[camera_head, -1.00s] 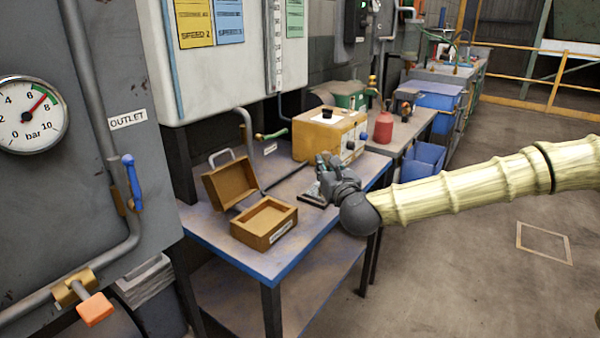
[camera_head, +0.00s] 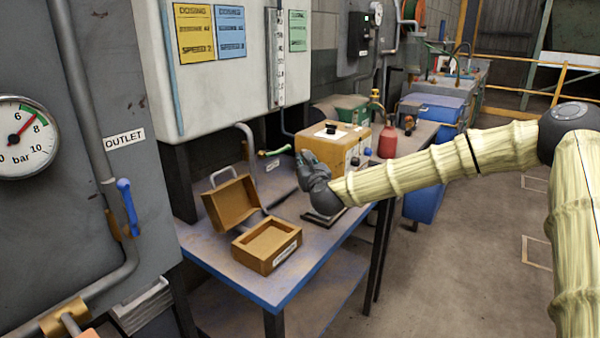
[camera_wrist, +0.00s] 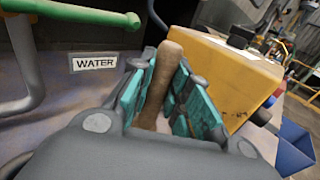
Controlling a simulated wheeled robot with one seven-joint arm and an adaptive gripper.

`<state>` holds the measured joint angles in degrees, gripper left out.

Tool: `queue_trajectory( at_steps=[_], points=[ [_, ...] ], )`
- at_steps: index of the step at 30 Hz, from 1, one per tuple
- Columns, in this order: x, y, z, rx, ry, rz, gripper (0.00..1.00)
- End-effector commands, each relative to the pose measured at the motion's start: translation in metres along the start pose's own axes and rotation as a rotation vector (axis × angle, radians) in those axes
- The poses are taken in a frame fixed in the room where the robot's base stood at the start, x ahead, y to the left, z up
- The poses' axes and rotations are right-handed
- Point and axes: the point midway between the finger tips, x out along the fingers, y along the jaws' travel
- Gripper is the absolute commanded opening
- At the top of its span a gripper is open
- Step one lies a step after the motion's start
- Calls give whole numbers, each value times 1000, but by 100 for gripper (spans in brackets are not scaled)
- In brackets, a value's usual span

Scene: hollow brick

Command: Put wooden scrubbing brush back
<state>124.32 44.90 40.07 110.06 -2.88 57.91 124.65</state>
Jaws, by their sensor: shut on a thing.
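My gripper (camera_head: 301,160) is above the workbench, in front of the yellow box. In the wrist view my gripper (camera_wrist: 160,100) has teal-padded fingers on both sides of a brown wooden piece (camera_wrist: 160,85), which looks like the scrubbing brush's handle. The fingers are closed on it. Its lower end is hidden behind the gripper body, and I cannot make out any bristles. The brush is not clearly visible in the head view. A dark flat frame (camera_head: 322,222) lies on the bench below my gripper.
An open wooden box (camera_head: 283,256) with its lid tilted back stands on the blue-edged bench (camera_head: 300,285). The yellow box (camera_head: 350,155) with knobs and a red container (camera_head: 388,140) are behind. A green-handled pipe (camera_head: 273,152) and a WATER label (camera_wrist: 95,62) are near the wall.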

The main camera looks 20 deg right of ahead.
Motion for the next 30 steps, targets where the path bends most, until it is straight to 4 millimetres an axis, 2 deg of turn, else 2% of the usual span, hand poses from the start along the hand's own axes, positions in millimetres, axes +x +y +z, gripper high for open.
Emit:
queue_trajectory(
  at_steps=[3, 6, 10, 17, 29, 30],
  points=[
    [13, 3, -2, -2, 1, 2, 0],
    [18, 4, -2, -1, 1, 2, 0],
    [18, 5, -10, -1, 1, 3, 0],
    [19, 5, -35, -2, 1, 3, 0],
    [18, 4, -40, 0, 0, 2, 0],
    [18, 5, -39, -1, 0, 3, 22]
  ],
)
